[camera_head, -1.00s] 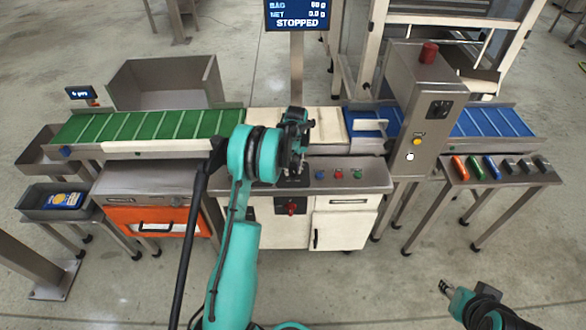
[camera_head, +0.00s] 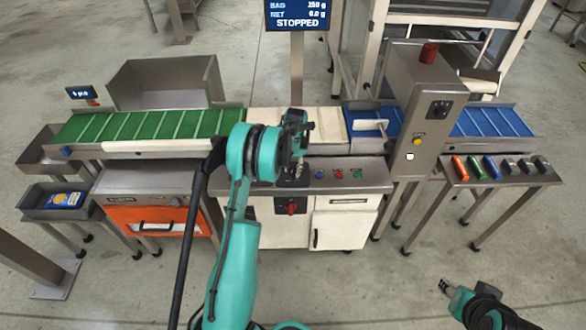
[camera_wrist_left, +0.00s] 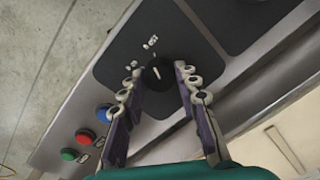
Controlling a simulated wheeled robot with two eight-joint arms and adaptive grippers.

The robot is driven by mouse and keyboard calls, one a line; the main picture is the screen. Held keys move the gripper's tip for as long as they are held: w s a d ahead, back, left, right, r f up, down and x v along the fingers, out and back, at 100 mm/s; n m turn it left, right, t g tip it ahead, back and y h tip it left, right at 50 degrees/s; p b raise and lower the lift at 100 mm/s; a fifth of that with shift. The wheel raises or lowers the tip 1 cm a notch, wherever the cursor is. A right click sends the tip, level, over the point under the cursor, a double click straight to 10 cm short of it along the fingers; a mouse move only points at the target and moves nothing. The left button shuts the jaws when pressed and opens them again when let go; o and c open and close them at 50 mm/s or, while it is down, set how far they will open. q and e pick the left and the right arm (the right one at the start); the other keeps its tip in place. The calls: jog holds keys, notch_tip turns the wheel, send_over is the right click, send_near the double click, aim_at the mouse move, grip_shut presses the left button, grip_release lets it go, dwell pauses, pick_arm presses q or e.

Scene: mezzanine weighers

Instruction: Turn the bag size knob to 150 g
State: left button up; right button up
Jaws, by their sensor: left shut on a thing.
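The bag size knob (camera_wrist_left: 156,74) is a small black round knob with a white pointer line, on a dark plate of the steel control panel (camera_head: 350,174). Its scale marks are too small to read. My left gripper (camera_wrist_left: 159,70) is shut on it, one finger at each side; in the head view the gripper (camera_head: 297,168) hides the knob. The display (camera_head: 297,15) reads BAG 150 g, NET 0.0 g, STOPPED. My right gripper (camera_head: 446,287) hangs over the floor at the lower right, away from the machine; its finger gap is unclear.
Blue, red and green buttons (camera_head: 339,175) sit right of the knob. A red switch (camera_head: 291,208) is on the cabinet below. A green belt (camera_head: 150,127) lies left and a blue belt (camera_head: 490,122) right. A side table (camera_head: 500,177) holds several small coloured items.

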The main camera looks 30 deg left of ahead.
aim_at(294, 171)
pick_arm(q)
jog(key=shift+m, duration=0.6)
jog(key=o, duration=1.2)
jog(key=shift+c, duration=0.2)
notch_tip(294, 171, up, 12)
jog(key=shift+d, duration=0.3)
jog(key=shift+s, duration=0.1)
